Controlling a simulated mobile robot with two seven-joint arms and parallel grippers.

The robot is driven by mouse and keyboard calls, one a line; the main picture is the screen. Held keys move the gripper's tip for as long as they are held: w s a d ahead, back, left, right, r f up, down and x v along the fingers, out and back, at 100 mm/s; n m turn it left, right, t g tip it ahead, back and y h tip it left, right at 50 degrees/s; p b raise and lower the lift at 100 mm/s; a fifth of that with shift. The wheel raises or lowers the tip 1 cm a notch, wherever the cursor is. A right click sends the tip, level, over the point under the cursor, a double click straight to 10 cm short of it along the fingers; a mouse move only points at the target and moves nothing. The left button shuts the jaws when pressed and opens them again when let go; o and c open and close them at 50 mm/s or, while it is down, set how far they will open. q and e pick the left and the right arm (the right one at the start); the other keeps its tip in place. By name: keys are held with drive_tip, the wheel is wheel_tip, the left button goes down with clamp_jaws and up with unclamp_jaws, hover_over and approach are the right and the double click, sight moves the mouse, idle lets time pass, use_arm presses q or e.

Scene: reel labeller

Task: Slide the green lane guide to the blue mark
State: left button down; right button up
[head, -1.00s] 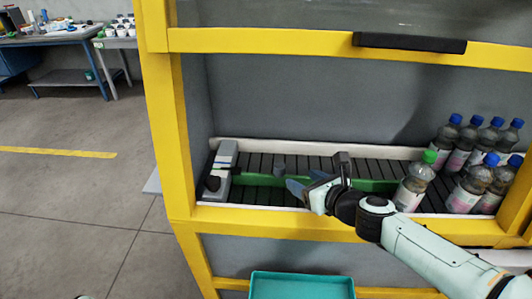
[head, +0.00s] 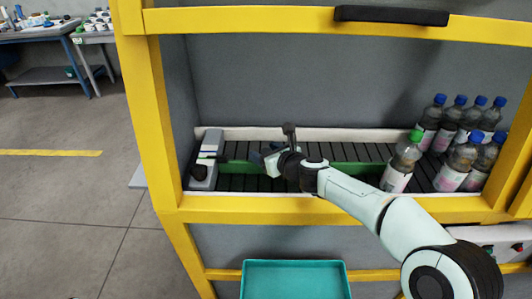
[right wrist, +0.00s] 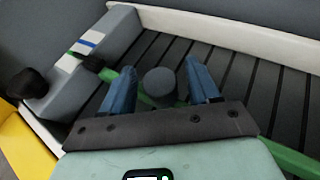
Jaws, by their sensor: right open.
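The green lane guide (head: 345,168) runs lengthwise along the dark roller conveyor, also in the right wrist view (right wrist: 286,157). A dark grey round knob (right wrist: 160,82) stands on it. My right gripper (right wrist: 162,80) is open, with one blue finger on each side of the knob and gaps between. In the head view, my right gripper (head: 264,160) hides the knob. A grey block (head: 205,165) at the conveyor's left end carries a white strip with the blue mark (right wrist: 86,43) and a green mark. The guide's dark end piece (right wrist: 90,62) lies nearer the green mark.
A green-capped bottle (head: 402,162) stands by the guide's right part. Several blue-capped bottles (head: 456,165) stand farther right. Yellow frame beams (head: 310,209) border the opening. A teal tray (head: 293,264) is below. A black knob (right wrist: 26,84) sits by the grey block.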

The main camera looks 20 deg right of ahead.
clamp_jaws()
drive_tip(key=shift+w+d+r+p, duration=0.1)
drive_tip(key=shift+w+d+p, duration=0.1)
drive_tip(key=shift+w+p, duration=0.35)
drive_tip(key=shift+w+d+r+p, duration=0.15)
drive_tip(key=shift+w+p, duration=0.2)
drive_tip(key=shift+w, duration=0.35)
drive_tip(key=shift+w+f, duration=0.2)
unclamp_jaws()
drive_tip(key=shift+s, duration=0.1)
